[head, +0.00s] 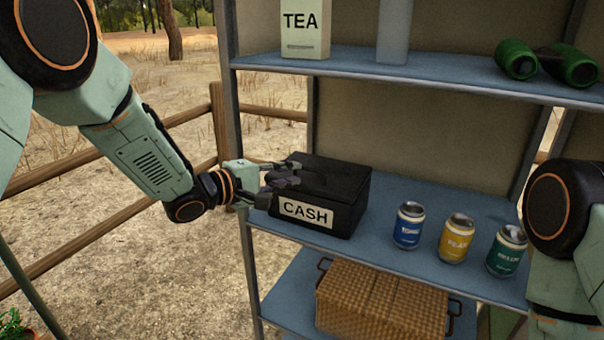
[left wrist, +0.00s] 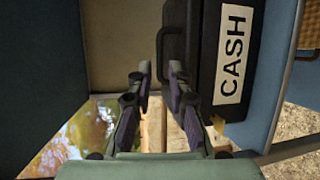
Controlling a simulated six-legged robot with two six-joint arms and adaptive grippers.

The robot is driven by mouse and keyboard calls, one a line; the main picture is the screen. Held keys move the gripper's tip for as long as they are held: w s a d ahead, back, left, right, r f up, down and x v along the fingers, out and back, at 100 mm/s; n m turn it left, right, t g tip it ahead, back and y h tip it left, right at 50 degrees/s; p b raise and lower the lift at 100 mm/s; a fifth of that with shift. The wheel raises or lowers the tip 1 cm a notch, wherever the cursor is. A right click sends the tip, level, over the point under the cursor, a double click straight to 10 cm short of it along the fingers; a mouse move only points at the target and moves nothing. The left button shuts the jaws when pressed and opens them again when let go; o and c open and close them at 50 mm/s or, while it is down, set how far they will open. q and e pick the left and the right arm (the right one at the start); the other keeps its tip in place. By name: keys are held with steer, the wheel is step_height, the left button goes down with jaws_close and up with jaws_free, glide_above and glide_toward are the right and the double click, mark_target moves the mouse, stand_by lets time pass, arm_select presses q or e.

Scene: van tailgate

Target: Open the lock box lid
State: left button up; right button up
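The lock box (head: 335,185) is black with a white CASH label and stands on the middle shelf, its lid down. In the left wrist view the lock box (left wrist: 204,50) is on the right, label sideways, with a dark handle (left wrist: 165,50) along its edge. My left gripper (head: 291,172) is at the box's left front corner, at about lid height. In the left wrist view my left gripper (left wrist: 159,70) shows two fingers apart with a gap between them, the right finger close to the handle. I cannot tell whether it touches. My right gripper is out of view.
Blue (head: 408,227), yellow (head: 456,240) and green (head: 507,252) cans stand right of the box. A wicker basket (head: 385,305) is on the shelf below. The upper shelf (head: 420,77) holds a TEA carton (head: 302,30) and green binoculars (head: 545,62). A shelf post (head: 238,150) stands left of the box.

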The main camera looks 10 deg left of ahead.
mark_target(308, 170)
arm_select(q)
steer(key=shift+x, duration=2.05)
steer(key=shift+c, duration=0.2)
jaws_close()
